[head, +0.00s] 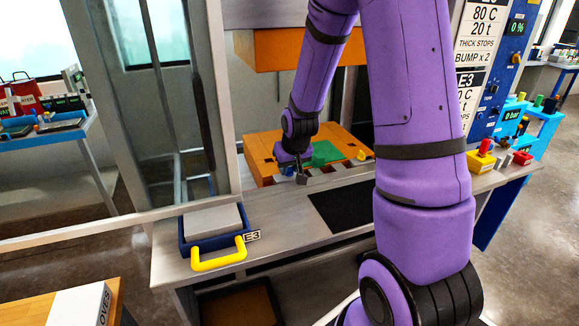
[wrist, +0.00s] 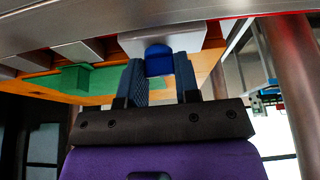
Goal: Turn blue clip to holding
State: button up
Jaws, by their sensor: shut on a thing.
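The blue clip (wrist: 158,61) shows in the wrist view as a small rounded blue piece under a pale grey block (wrist: 193,38). My gripper (wrist: 160,72) has one finger on each side of it and is shut on it. In the head view my gripper (head: 300,178) is at the front edge of the orange plate (head: 258,148), and I cannot make out the blue clip there. Which way the clip is turned is not clear.
An orange block (head: 285,50) hangs above. A blue tray with a yellow handle (head: 218,258) stands at the bench's left. A black mat (head: 340,207) lies in front.

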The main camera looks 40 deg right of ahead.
jog(key=shift+m, duration=0.3)
dwell(0.5)
jog(key=o, duration=0.9)
jog(key=shift+v, duration=5.35)
jog(key=shift+a, duration=0.1)
jog(key=s+a+r+n, duration=0.1)
jog(key=s+a+r, duration=0.3)
jog(key=s, duration=0.3)
jog(key=s+a+r+n, duration=0.1)
jog(key=s+a+r, duration=0.2)
jog(key=s+r, duration=0.3)
jog(key=s+a+r+n+y, duration=0.1)
jog(key=s+a+r, duration=0.3)
jog(key=s, duration=0.5)
jog(key=shift+a+r+t, duration=0.3)
jog(key=shift+r+t, duration=0.1)
jog(key=shift+r, duration=0.5)
